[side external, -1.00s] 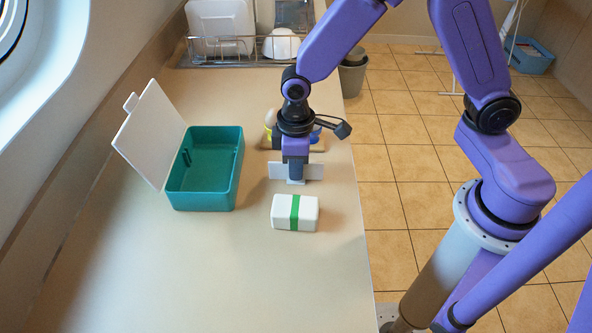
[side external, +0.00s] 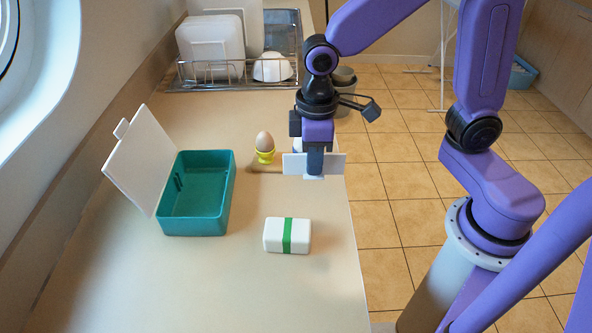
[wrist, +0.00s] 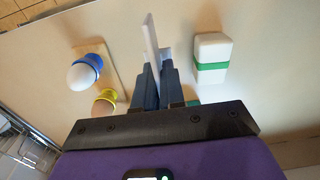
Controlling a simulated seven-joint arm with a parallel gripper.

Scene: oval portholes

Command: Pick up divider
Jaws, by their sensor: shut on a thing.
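The divider (side external: 331,164) is a thin white panel. My gripper (side external: 315,170) is shut on it and holds it upright, seemingly above the counter near its right edge. In the wrist view the divider (wrist: 151,43) stands out between the two fingertips (wrist: 158,68). The fingers hide its middle in the side view.
A teal box (side external: 197,228) with its white lid (side external: 140,160) open stands at left. A white block with a green band (side external: 286,236) lies in front. Egg cups (side external: 264,155) stand on a small board behind. A dish rack (side external: 215,72) is at the back.

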